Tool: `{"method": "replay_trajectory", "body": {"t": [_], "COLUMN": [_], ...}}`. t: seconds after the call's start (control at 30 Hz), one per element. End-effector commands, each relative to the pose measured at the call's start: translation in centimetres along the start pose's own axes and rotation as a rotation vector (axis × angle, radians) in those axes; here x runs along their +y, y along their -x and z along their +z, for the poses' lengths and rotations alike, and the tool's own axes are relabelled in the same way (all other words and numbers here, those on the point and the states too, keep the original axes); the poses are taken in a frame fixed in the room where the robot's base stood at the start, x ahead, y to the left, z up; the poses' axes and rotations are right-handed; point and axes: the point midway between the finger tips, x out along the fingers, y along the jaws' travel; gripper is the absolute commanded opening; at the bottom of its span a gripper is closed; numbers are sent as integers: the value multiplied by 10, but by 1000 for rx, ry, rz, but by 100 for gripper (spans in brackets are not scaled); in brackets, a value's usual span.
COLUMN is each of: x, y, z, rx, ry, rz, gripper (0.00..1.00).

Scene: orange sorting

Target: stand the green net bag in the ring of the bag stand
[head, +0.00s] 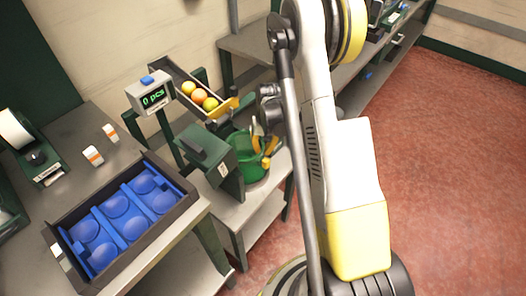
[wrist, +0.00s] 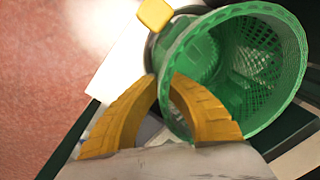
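The green net bag (head: 246,165) is below the chute end in the head view, partly behind a dark green box-shaped unit. In the wrist view the bag (wrist: 268,72) fills the right side, tilted, its wide round mouth and mesh inside showing. My gripper (wrist: 164,82) has its two curved yellow fingers closed together at the tips, with the bag's near edge between them. In the head view my gripper (head: 264,146) is at the bag, partly hidden by my arm. The stand's ring cannot be made out, and I cannot tell whether the bag touches it.
A chute (head: 177,78) holds several oranges above the bag, beside a counter display (head: 152,95) reading 0 pcs. The dark green unit (head: 209,153) stands close left of the bag. A tray (head: 186,205) with blue cups lies on the left table. Red floor is clear at right.

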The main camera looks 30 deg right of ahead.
Motion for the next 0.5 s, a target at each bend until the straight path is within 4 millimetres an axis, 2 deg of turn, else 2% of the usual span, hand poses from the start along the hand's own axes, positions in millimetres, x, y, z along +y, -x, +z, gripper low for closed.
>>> {"method": "replay_trajectory", "body": {"t": [0.03, 0.07, 0.1, 0.5], "x": [0, 0, 0, 0], "y": [0, 0, 0, 6], "z": [0, 0, 0, 0], "rx": [0, 0, 0, 0], "ry": [0, 0, 0, 0], "rz": [0, 0, 0, 0], "gripper": [20, 29, 31, 31]}}
